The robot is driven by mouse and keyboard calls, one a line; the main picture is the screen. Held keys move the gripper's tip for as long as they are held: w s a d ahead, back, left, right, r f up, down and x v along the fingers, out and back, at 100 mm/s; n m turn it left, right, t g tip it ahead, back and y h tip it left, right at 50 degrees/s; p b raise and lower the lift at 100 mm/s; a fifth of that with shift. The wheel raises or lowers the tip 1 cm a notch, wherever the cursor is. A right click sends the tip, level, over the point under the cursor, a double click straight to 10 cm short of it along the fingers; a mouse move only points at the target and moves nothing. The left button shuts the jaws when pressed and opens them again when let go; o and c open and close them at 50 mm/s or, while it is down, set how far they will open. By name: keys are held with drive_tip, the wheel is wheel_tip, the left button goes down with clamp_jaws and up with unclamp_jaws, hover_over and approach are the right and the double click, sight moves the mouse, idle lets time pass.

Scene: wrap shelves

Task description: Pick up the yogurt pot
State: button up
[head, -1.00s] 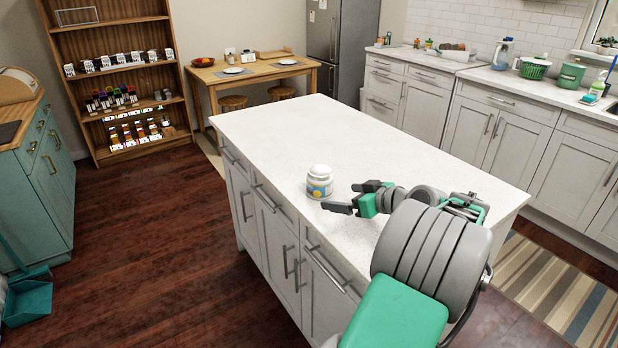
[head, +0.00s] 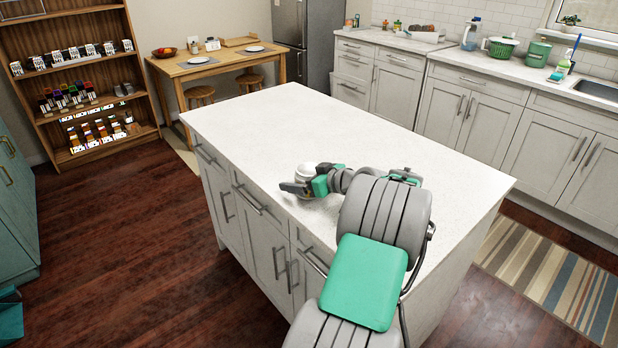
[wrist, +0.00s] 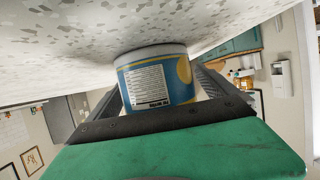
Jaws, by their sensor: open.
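The yogurt pot (head: 304,172) stands on the white speckled top of the kitchen island (head: 290,125), near its left long edge. In the head view only its pale lid and a little of its side show; my gripper hides the rest. In the wrist view the yogurt pot (wrist: 157,78) shows its blue and yellow label with a white text panel. My gripper (head: 303,187) is low over the counter, with its open fingers on either side of the pot. In the wrist view a dark finger lies to each side of the pot; I cannot tell whether they touch it.
The rest of the island top is bare. A wooden table (head: 215,67) with plates and stools stands behind it. A stocked shelf (head: 75,75) is at the back left. Counters (head: 480,62) run along the right, with a striped rug (head: 545,270) before them.

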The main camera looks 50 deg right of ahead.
drive_tip(key=shift+c, duration=0.6)
drive_tip(key=c, duration=1.3)
drive_tip(key=shift+r, duration=0.1)
